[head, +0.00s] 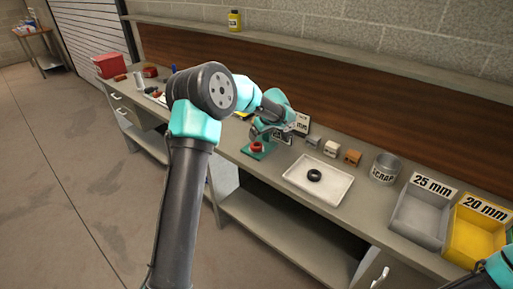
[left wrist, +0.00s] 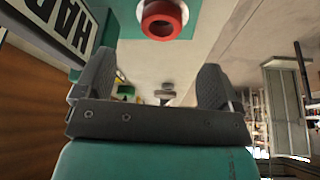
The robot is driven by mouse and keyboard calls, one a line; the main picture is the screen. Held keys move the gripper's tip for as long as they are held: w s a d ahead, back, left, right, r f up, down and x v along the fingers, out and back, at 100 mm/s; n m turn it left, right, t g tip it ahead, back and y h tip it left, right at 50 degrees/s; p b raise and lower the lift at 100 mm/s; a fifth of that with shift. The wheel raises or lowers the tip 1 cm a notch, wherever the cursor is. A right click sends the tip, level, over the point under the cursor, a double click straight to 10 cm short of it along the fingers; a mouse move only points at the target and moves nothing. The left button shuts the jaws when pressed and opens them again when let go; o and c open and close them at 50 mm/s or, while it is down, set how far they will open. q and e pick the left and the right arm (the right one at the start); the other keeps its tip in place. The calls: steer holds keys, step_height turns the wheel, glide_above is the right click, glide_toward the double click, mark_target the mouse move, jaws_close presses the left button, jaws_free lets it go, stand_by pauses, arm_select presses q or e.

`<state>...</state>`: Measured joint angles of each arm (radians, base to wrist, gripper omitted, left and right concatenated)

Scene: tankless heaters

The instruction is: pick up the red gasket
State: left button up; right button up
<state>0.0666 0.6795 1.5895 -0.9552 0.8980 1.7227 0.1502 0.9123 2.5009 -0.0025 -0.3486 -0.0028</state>
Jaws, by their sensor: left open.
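The red gasket (head: 257,147) sits on a green pad (head: 247,152) on the workbench. In the left wrist view the red gasket (left wrist: 165,9) shows at the top centre as a thick ring with a dark hole, on the green surface (left wrist: 198,22). My left gripper (head: 262,134) is close by the gasket in the head view, apart from it as far as I can tell. In the left wrist view my left gripper (left wrist: 157,82) has its fingers spread wide with nothing between them. My right gripper is out of view; only part of that arm shows at the lower right.
A white tray (head: 292,179) holds a black ring (head: 314,175). Several small blocks stand behind it. To the right are a scrap can (head: 384,169), a grey 25 mm bin (head: 418,215) and a yellow 20 mm bin (head: 468,242). A lettered sign (left wrist: 58,27) stands close to the pad.

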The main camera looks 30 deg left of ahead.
mark_target(257, 145)
arm_select(q)
steer(key=shift+x, duration=1.45)
steer(key=shift+x, duration=2.6)
steer(key=shift+s, duration=0.1)
steer(key=shift+c, duration=0.2)
steer(key=c, duration=1.1)
steer(key=shift+o, duration=0.2)
